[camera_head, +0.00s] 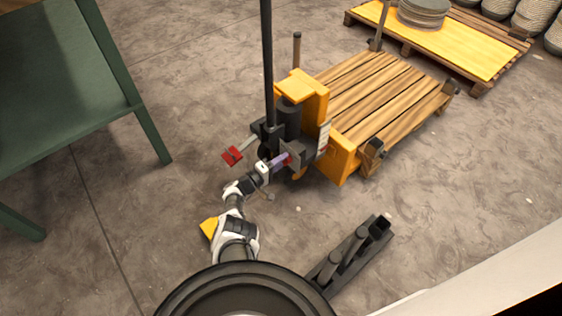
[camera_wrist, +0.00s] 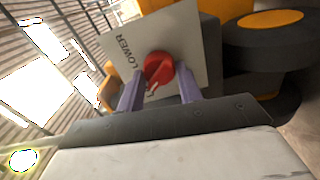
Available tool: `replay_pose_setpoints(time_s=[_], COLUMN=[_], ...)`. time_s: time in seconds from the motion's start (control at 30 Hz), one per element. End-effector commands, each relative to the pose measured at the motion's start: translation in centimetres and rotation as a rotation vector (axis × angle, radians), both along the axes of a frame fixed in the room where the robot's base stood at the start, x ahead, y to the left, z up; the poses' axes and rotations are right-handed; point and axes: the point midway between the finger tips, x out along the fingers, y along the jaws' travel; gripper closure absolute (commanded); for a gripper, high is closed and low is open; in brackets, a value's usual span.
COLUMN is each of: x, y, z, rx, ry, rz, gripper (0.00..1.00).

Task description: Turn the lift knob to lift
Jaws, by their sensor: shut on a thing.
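The lift knob (camera_wrist: 158,68) is red and round, set on a pale plate (camera_wrist: 180,38) in the wrist view. The word LOWER shows on the plate left of the knob; other lettering is hidden or out of view. My gripper (camera_wrist: 158,88) has its two purple fingers on either side of the knob and is shut on it. In the head view my gripper (camera_head: 280,160) reaches the front of the yellow and black pallet truck (camera_head: 301,92), where the knob is mostly hidden by the fingers.
A red pedal (camera_head: 232,155) sticks out left of the truck, close to my gripper. A tall black pole (camera_head: 267,60) rises beside it. A wooden pallet (camera_head: 380,95) lies behind. A green table (camera_head: 60,70) stands left. A dark metal rack (camera_head: 350,255) lies on the floor at the lower right.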

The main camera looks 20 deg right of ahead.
Motion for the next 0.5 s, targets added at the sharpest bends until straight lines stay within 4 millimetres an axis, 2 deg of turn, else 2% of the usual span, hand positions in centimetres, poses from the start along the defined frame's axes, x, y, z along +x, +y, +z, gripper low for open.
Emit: replay_pose_setpoints(time_s=[0.2,0.5], x=[-0.13,-0.17], y=[0.06,0.05], z=[-0.17,-0.19], rx=[-0.029,-0.042], ry=[0.083,0.12], rz=[-0.002,-0.002], gripper=[0.87,0.87])
